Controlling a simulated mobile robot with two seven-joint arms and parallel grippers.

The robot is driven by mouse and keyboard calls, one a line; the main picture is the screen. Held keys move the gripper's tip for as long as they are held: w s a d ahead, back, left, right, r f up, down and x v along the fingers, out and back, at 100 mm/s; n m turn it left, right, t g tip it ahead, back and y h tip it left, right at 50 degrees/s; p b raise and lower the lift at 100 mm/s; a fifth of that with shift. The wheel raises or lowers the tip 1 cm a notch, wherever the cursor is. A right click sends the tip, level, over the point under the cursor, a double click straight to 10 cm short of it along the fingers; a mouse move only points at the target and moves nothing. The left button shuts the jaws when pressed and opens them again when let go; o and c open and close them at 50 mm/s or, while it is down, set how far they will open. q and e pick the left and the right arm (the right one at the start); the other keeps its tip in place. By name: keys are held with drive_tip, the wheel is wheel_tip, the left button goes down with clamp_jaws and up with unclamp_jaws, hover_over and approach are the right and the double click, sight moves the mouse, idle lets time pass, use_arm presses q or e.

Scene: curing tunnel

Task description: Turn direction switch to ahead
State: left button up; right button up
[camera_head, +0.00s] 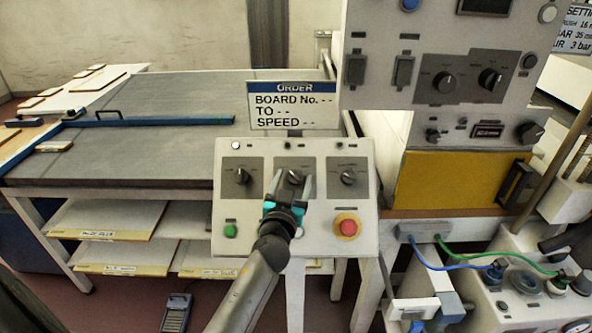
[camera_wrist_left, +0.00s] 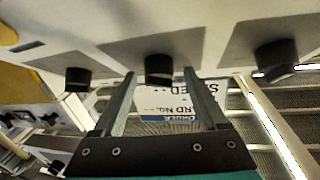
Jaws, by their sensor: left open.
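A sloping grey control panel (camera_head: 270,245) carries three black rotary switches in a row: a left one (camera_head: 241,176), a middle one (camera_head: 294,177) and a right one (camera_head: 348,177). Their labels are too small to read, so I cannot tell which is the direction switch. My left gripper (camera_head: 291,184) is open in front of the middle switch. In the left wrist view, its fingers (camera_wrist_left: 159,76) lie either side of the middle knob (camera_wrist_left: 158,67); contact is not clear. My right gripper is not in view.
A green button (camera_head: 230,231) and a red stop button on a yellow base (camera_head: 347,227) flank my left gripper lower on the panel. An order sign (camera_head: 292,106) stands behind the panel. A conveyor table (camera_head: 150,145) lies left, a taller switch cabinet (camera_head: 440,40) right.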

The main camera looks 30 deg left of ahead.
use_arm(q)
drive_tip(key=shift+w+a, duration=0.1)
drive_tip(key=shift+w, duration=0.15)
clamp_jaws()
idle(0.6)
